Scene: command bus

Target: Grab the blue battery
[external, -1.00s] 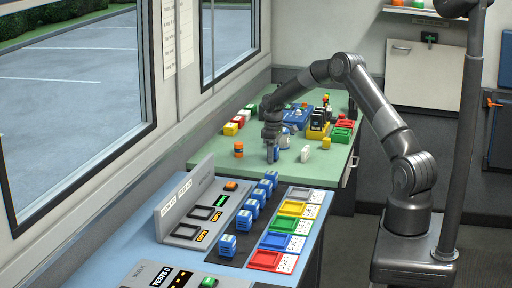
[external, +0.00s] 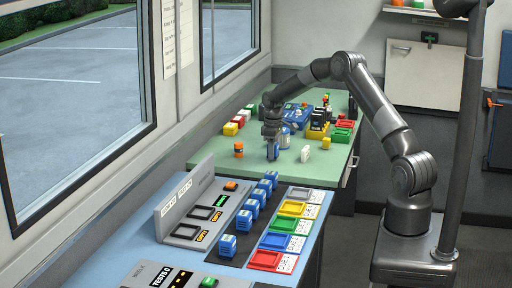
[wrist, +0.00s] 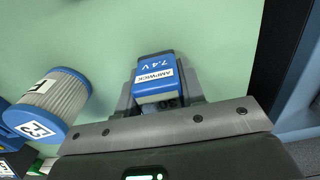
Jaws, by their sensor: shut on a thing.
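The blue battery (wrist: 152,72), with a white label reading AMPWICK and 7.4 V, is between the fingers of my gripper (wrist: 160,95) in the wrist view. The fingers are shut on it, one on each side. In the external view my gripper (external: 272,150) points down over the front part of the green table, and a bit of the blue battery (external: 274,153) shows at its tip. I cannot tell whether the battery touches the tabletop.
A blue-capped pleated filter (wrist: 50,102) stands close to the left in the wrist view. An orange and black cylinder (external: 239,150) and a white object (external: 305,154) stand nearby on the green table (external: 325,170). Several blue blocks (external: 243,220) line the nearer blue desk.

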